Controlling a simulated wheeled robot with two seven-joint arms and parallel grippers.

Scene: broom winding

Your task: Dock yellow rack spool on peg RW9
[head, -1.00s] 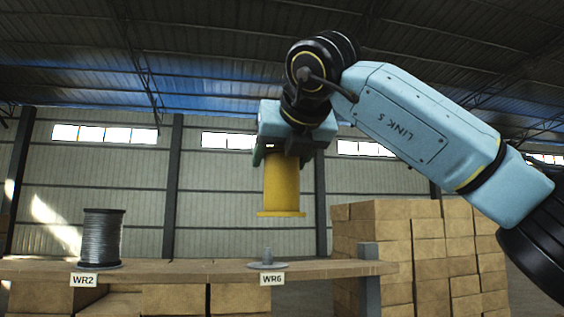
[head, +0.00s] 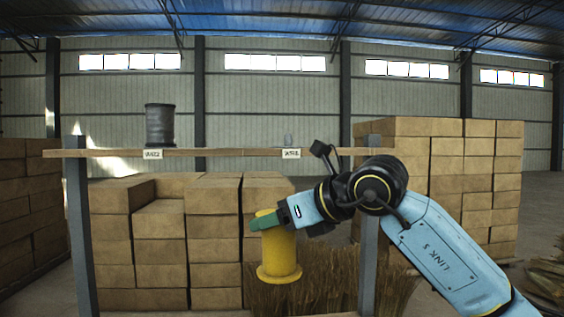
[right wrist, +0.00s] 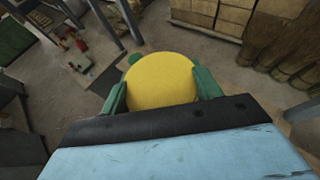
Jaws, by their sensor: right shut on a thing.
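The yellow spool (head: 279,252) hangs upright, its wide flange at the bottom, below shelf height in the head view. My right gripper (head: 266,221) is shut on its upper end, with green jaws on both sides. In the right wrist view the spool's round yellow end (right wrist: 160,80) sits between the two green fingers. An empty grey peg (head: 289,141) stands on the shelf, up and right of the spool; its tag (head: 291,153) is too small to read surely. I can read no tag as RW9. My left gripper is not in view.
A grey wire spool (head: 160,125) stands at the shelf's left. The wooden shelf (head: 222,153) rests on grey posts (head: 80,235). Stacked cartons (head: 212,235) and brown bristle bundles (head: 325,288) lie behind and below. More cartons (head: 465,170) stand at right.

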